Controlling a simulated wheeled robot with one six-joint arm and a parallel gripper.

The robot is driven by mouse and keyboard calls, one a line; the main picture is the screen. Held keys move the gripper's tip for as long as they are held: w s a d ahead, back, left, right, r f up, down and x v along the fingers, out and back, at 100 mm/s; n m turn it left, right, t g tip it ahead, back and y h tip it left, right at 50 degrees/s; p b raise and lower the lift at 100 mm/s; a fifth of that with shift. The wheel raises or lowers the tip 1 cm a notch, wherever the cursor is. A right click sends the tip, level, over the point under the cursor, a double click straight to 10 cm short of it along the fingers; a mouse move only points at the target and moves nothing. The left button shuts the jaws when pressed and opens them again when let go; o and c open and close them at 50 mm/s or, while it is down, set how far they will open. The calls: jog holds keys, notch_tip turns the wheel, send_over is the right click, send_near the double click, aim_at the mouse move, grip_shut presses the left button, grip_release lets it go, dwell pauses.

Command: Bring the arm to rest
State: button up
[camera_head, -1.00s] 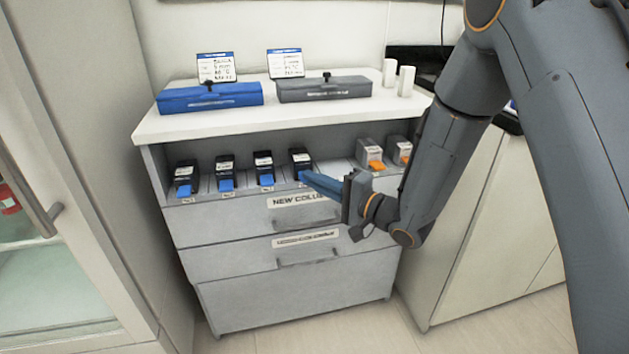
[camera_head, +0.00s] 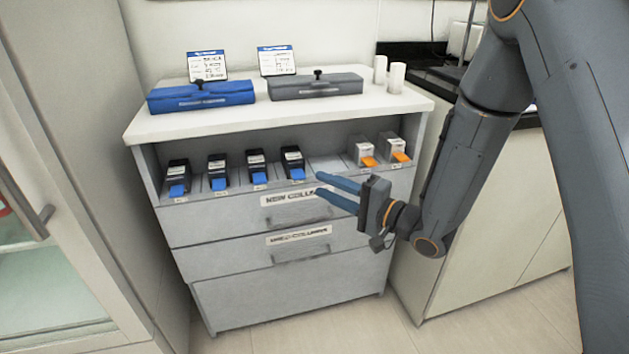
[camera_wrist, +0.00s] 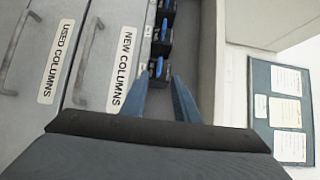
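My gripper (camera_head: 325,192) is in front of the cabinet's upper drawer, at the right end of its label. Its two blue fingers point left and are apart, with nothing between them. In the wrist view the gripper (camera_wrist: 163,84) also shows two separate, empty fingers. My arm reaches in from the upper right with its elbow bent. Several dark boxes with blue tabs, the nearest being a dark box (camera_head: 293,162), stand in the open shelf, left of and behind the gripper.
Two boxes with orange tabs (camera_head: 398,150) stand at the shelf's right. A blue case (camera_head: 200,97), a grey case (camera_head: 315,87) and two white cylinders (camera_head: 396,78) are on the cabinet top (camera_head: 150,125). A glass-fronted cabinet (camera_head: 60,240) stands left. Floor (camera_head: 330,330) in front is clear.

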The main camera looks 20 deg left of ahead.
jog(key=w+d+r+n+t+h, duration=0.2)
jog(key=d+n+h, duration=0.1)
jog(key=d+h, duration=1.2)
jog(key=s+d+r+n+g, duration=0.1)
jog(key=s+d+r+g, duration=0.15)
jog(key=s, duration=0.65)
jog(key=s+d+r+n+g+h+p, duration=0.1)
jog(key=s+d+n+g, duration=0.2)
jog(key=s, duration=0.6)
jog(key=s+d+r+g, duration=0.1)
jog(key=s+d+g, duration=0.3)
jog(key=s, duration=0.6)
jog(key=d+r+m+p, duration=0.2)
jog(key=d+r+p, duration=0.7)
jog(key=p, duration=0.7)
jog(key=shift+w+m+t+h, duration=0.3)
jog(key=shift+t, duration=0.05)
jog(key=shift+a+f, duration=0.1)
dwell(0.5)
